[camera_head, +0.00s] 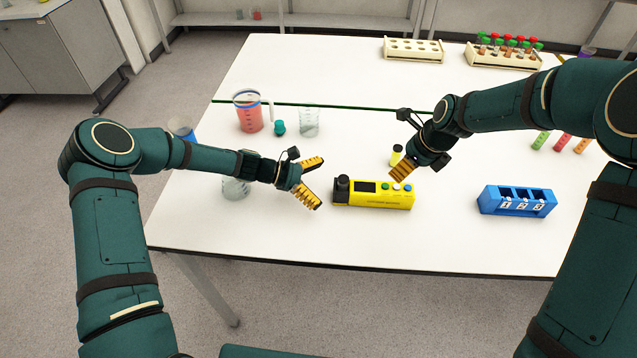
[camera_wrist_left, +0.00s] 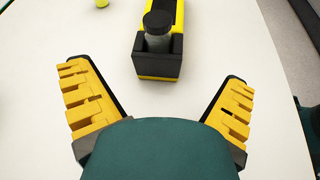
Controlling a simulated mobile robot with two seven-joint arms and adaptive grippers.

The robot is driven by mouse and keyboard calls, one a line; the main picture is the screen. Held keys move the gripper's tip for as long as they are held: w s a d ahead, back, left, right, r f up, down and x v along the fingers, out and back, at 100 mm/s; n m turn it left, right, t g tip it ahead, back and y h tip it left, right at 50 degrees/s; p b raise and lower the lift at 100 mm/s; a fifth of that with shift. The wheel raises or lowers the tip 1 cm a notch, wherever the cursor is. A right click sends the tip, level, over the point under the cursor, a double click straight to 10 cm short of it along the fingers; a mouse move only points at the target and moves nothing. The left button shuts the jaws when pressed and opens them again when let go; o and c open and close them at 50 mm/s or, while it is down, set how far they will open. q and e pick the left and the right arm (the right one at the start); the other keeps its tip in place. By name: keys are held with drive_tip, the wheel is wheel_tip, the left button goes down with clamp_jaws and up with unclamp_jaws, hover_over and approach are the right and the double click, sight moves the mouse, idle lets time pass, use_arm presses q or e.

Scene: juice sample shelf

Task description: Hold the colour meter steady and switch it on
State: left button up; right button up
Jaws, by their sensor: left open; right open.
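The colour meter (camera_head: 372,193) is a long yellow box lying on the white table in the head view. It has a dark screen, several buttons on top and a black end with a capped vial at its left. My left gripper (camera_head: 316,181) is open just left of that black end, apart from it. In the left wrist view the meter (camera_wrist_left: 158,62) lies ahead of and between the open left fingers (camera_wrist_left: 160,108). My right gripper (camera_head: 402,172) is just behind the meter's right part, over its buttons' far side; whether it touches is unclear. Its fingers look close together.
A small yellow bottle (camera_head: 396,154) stands behind the meter by my right gripper. A blue numbered rack (camera_head: 516,202) is to the right. A jug of red liquid (camera_head: 249,113), a teal cap (camera_head: 279,128) and a beaker (camera_head: 309,122) stand behind left. Tube racks (camera_head: 413,50) are at the back.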

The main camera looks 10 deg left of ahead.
sight(344, 189)
use_arm(q)
drive_tip(key=shift+x, duration=3.6)
drive_tip(key=c, duration=1.3)
drive_tip(key=shift+c, duration=0.3)
use_arm(e)
clamp_jaws()
